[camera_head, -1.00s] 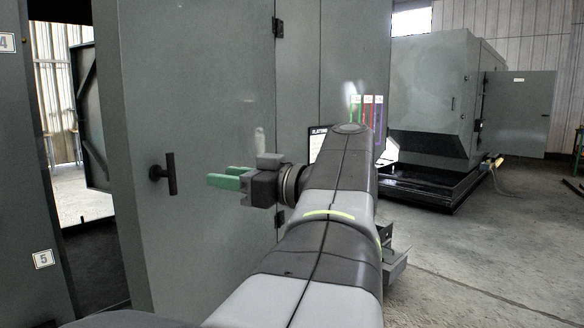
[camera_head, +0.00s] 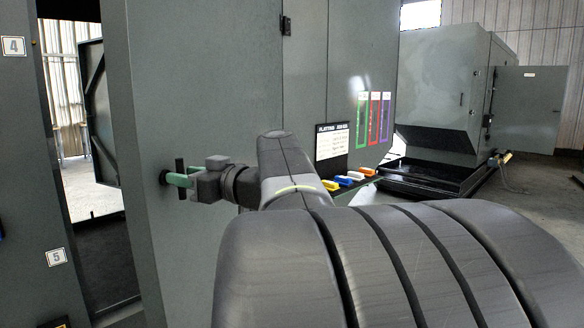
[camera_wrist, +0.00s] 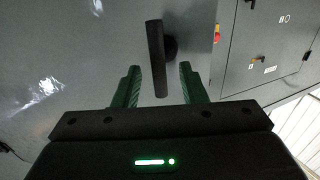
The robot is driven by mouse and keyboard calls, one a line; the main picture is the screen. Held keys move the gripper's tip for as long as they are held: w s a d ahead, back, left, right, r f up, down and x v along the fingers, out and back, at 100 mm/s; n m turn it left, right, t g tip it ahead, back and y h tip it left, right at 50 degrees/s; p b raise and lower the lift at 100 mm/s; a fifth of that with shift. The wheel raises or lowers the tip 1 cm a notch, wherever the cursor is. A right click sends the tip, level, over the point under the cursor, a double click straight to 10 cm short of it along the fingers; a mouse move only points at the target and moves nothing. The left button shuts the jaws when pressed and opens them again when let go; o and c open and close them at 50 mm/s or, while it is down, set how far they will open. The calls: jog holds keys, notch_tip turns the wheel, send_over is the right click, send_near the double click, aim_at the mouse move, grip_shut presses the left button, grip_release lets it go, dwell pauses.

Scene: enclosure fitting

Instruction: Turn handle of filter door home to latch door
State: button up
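The filter door (camera_head: 215,95) is a grey panel standing ajar, with a dark gap at its left in the head view. Its handle (camera_head: 181,190) is a black bar on a short stem, standing about upright. In the wrist view the handle (camera_wrist: 156,60) lies between my two green fingers, tilted slightly. My gripper (camera_head: 176,180) is at the handle from the right. In the wrist view my gripper (camera_wrist: 158,85) is open, with a gap between the bar and each finger. The lower end of the bar reaches between the fingertips.
A frame with number plates 4 (camera_head: 13,46) and 5 (camera_head: 56,257) stands left of the opening. A black sign (camera_head: 332,141) and several coloured blocks (camera_head: 349,178) are at the right of the door. Another grey enclosure (camera_head: 440,90) stands farther back, with free floor near it.

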jog(key=shift+w+a, duration=0.1)
jog(key=shift+a, duration=0.3)
grip_shut()
